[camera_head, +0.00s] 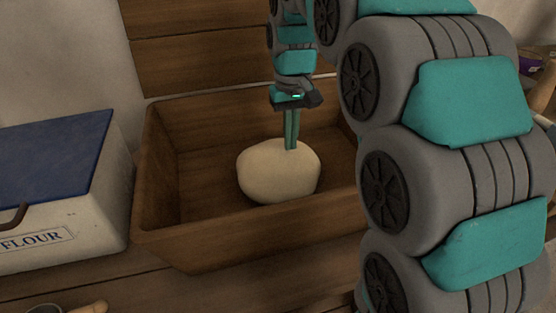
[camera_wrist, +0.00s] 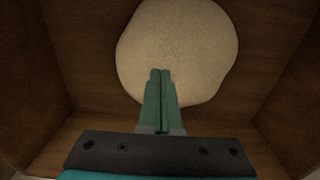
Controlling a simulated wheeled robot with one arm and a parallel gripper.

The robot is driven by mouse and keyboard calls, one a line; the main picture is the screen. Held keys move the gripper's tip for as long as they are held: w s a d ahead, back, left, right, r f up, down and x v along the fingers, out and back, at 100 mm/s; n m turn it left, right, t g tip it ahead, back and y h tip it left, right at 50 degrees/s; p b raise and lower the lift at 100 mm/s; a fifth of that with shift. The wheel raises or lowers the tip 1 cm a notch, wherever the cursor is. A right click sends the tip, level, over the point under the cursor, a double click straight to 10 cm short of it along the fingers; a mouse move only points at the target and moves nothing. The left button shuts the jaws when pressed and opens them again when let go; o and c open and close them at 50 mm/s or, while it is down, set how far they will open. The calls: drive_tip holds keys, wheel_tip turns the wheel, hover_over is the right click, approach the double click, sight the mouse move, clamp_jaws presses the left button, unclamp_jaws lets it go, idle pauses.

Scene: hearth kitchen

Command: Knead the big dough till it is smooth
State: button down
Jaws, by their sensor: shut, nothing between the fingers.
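The big dough (camera_head: 277,173) is a pale, rounded lump lying in a wooden trough (camera_head: 190,255). Its outline looks slightly uneven in the wrist view (camera_wrist: 185,40), and its surface looks mostly even. My gripper (camera_head: 291,147) points down at the upper back part of the dough. Its two green fingers are closed together with nothing between them. In the wrist view the fingertips (camera_wrist: 161,72) overlap the dough. I cannot tell whether they touch it or hover just above it.
A white flour box (camera_head: 75,225) with a blue lid (camera_head: 50,155) stands left of the trough. The trough walls rise around the dough, with bare floor left of it. My arm hides the trough's right side. A partly cut-off tan object (camera_head: 88,308) lies at the bottom left.

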sight(290, 154)
drive_tip(key=shift+f, duration=0.25)
drive_tip(key=shift+s+f+b, duration=0.1)
drive_tip(key=shift+f+b, duration=0.3)
drive_tip(key=shift+f, duration=0.5)
drive_tip(key=shift+f, duration=0.65)
idle(1.6)
idle(0.5)
drive_tip(key=shift+r+p, duration=0.5)
drive_tip(key=shift+r, duration=1.3)
drive_tip(key=shift+r+p, duration=0.45)
drive_tip(key=shift+r, duration=1.9)
wheel_tip(290, 154, up, 3)
drive_tip(key=shift+r, duration=0.15)
